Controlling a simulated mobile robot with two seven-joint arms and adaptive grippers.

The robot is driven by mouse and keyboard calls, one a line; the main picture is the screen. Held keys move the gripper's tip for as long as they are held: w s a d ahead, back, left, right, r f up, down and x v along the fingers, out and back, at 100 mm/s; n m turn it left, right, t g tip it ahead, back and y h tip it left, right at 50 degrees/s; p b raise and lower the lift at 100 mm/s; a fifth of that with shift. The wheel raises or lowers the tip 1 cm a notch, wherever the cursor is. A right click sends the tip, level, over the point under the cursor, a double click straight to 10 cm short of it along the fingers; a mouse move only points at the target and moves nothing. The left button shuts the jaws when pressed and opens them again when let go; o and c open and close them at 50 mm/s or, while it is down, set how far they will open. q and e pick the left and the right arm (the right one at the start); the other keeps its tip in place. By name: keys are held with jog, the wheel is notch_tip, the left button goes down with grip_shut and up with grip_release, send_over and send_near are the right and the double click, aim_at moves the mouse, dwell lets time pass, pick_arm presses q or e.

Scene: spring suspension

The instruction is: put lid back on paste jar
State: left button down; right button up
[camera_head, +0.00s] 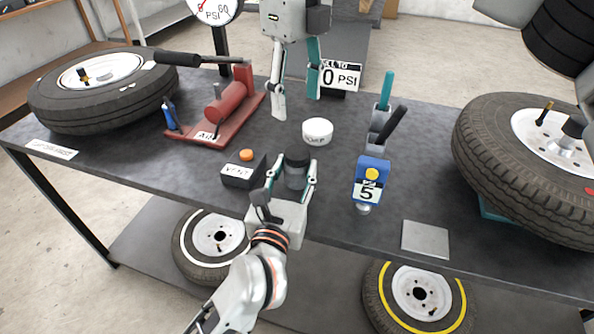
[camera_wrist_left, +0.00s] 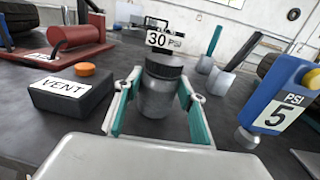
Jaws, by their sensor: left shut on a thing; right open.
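The paste jar (camera_head: 296,174) is a grey cylinder with a dark top, standing upright on the bench. My left gripper (camera_head: 292,178) is shut around its sides. In the left wrist view the jar (camera_wrist_left: 157,95) stands between the teal-padded fingers. A white round lid (camera_head: 317,131) with dark lettering lies on the bench just behind the jar, slightly right. It is apart from the jar and hidden in the left wrist view. My right gripper (camera_head: 296,106) is open and empty, pointing down behind and left of the lid.
A black VENT block (camera_head: 238,178) and orange cap (camera_head: 246,155) are left of the jar. A blue gauge (camera_head: 369,180) and grey cups (camera_head: 376,142) are right. A red air tool (camera_head: 226,103) and tyres (camera_head: 105,92) lie farther out. A PSI sign (camera_head: 340,77) stands behind.

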pick_arm(q)
jog(key=c, duration=1.2)
grip_release()
jog(key=shift+s, duration=0.1)
jog(key=v, duration=1.1)
jog(key=shift+s+a, duration=0.2)
jog(key=shift+s, duration=0.2)
